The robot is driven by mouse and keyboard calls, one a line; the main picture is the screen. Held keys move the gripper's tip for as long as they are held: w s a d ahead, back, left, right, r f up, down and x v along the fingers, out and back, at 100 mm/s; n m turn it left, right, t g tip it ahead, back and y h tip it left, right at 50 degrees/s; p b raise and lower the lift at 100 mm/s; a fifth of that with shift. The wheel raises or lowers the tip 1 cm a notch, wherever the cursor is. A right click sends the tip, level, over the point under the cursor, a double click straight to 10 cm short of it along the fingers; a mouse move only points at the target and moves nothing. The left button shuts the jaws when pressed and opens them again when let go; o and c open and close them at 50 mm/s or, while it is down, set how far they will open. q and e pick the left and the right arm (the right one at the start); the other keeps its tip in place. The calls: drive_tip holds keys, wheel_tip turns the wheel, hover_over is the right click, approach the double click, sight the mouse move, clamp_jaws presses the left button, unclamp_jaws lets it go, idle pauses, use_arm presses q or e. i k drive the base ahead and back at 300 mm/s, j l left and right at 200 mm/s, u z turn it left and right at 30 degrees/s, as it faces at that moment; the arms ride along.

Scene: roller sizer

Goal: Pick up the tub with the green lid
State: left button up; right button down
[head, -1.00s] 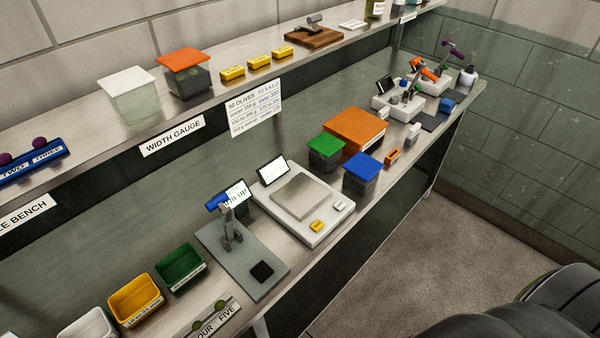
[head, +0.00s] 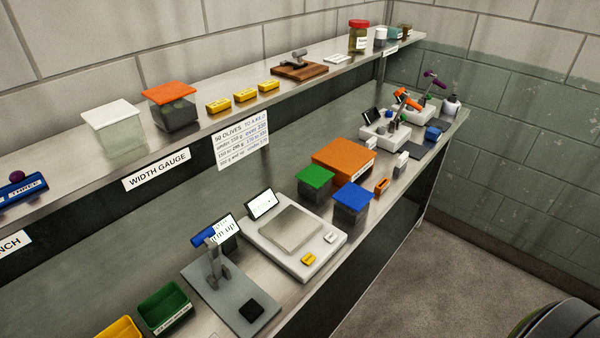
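The tub with the green lid (head: 315,181) stands on the lower bench in the head view, right of the middle. Its sides look dark and see-through below the lid. A tub with a blue lid (head: 353,200) stands just to its right and nearer the front edge. An orange box (head: 344,159) stands close behind it. Neither of my grippers shows in the view.
A scale (head: 292,238) with a screen lies left of the green-lidded tub. A small orange block (head: 381,186) is right of the blue-lidded tub. A shelf above holds an orange-lidded tub (head: 173,108), a white-lidded tub (head: 114,127) and yellow blocks. Open floor (head: 400,270) lies in front.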

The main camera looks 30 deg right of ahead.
sight(314, 181)
drive_tip(key=i+l+u, duration=0.25)
drive_tip(key=l, duration=0.85)
drive_tip(key=k+l+u, duration=0.2)
drive_tip(key=l, duration=0.85)
drive_tip(key=i+l, duration=0.05)
drive_tip(key=i, duration=0.1)
